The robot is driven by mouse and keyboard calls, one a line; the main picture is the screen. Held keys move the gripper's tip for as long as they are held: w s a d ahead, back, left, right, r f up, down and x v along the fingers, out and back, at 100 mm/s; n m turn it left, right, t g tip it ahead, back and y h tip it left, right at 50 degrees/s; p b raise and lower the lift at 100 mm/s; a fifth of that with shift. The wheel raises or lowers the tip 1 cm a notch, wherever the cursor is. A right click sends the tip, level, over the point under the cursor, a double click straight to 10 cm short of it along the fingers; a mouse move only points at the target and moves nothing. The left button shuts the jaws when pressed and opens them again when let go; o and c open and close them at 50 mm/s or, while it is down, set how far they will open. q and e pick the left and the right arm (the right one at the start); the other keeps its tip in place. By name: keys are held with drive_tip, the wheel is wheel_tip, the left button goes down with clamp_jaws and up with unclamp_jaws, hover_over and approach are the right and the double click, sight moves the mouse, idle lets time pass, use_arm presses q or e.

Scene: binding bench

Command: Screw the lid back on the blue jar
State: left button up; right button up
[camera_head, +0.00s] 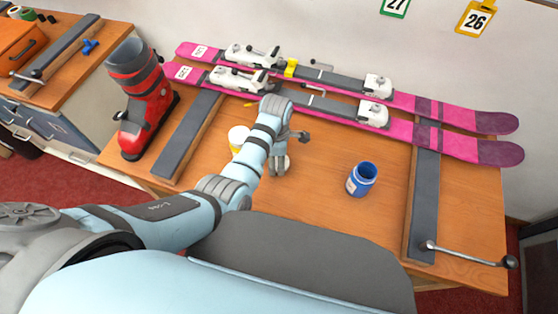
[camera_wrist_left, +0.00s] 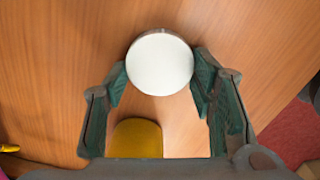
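The blue jar (camera_head: 361,180) stands upright and open on the right half of the bench in the head view, with a pale label on its side. A round white lid (camera_wrist_left: 160,63) is between the fingertips of my left gripper (camera_wrist_left: 160,75) in the left wrist view. Both finger pads meet its edges, so the gripper looks shut on it. In the head view my left gripper (camera_head: 281,164) points down, left of the jar and apart from it. The lid is mostly hidden there, and its height above the bench is hard to tell. My right gripper is out of view.
A yellow pot with a white top (camera_head: 238,138) stands just left of my left gripper, partly behind my arm. Pink skis (camera_head: 460,147) lie across the back. A red boot (camera_head: 145,105) stands at left. A clamp bar (camera_head: 424,205) is right of the jar. Bench between gripper and jar is clear.

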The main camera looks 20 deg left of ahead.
use_arm(q)
drive_tip(key=shift+r, duration=0.1)
wheel_tip(320, 180, up, 10)
drive_tip(key=p, duration=0.2)
idle(0.4)
